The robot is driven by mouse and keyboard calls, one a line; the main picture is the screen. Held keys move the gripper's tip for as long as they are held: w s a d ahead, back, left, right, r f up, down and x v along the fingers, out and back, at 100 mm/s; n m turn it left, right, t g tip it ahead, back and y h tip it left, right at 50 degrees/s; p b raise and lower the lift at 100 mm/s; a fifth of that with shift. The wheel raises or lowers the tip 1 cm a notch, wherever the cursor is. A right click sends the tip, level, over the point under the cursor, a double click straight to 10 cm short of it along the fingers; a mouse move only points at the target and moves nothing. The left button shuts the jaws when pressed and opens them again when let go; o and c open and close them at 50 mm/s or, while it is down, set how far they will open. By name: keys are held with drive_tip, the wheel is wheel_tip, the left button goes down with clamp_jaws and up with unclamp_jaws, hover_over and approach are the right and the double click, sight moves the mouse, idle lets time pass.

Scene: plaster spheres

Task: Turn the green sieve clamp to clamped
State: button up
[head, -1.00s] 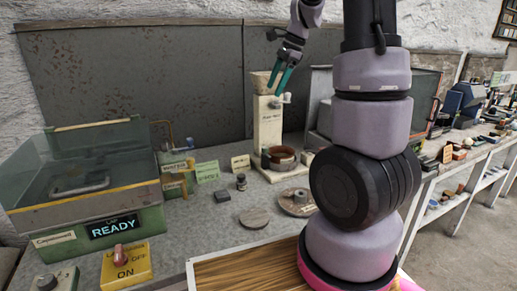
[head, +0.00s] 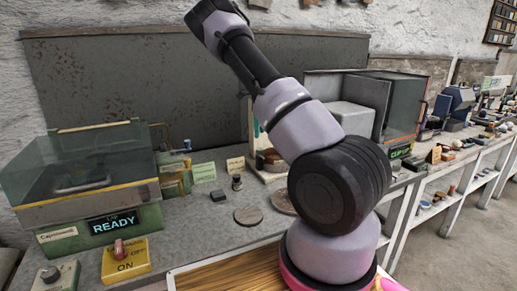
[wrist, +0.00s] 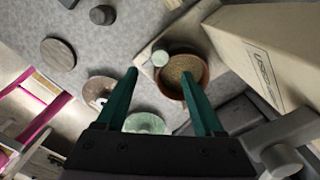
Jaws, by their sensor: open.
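In the wrist view, a round reddish-brown sieve (wrist: 187,72) with brown contents sits on a pale base beside a tall cream block. A short pale-green cylinder (wrist: 160,58) stands at the sieve's edge. It may be the green clamp, but its setting cannot be read. My gripper (wrist: 159,74) is open and empty, its dark green fingers spread above the base. The right fingertip overlaps the sieve in the picture; contact cannot be told. In the head view the sieve (head: 270,156) shows partly, and my arm hides most of the gripper and clamp.
A pale-green disc (wrist: 146,122) lies below, between the fingers in the wrist view. The cream block (wrist: 258,55) stands close on the right. A machine reading READY (head: 112,225) and a yellow switch box (head: 126,258) are at the left. Bare bench (head: 205,232) lies in front.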

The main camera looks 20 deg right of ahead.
sight(260, 149)
wheel_tip(260, 149, down, 8)
drive_tip(key=shift+f, duration=0.15)
idle(0.3)
clamp_jaws()
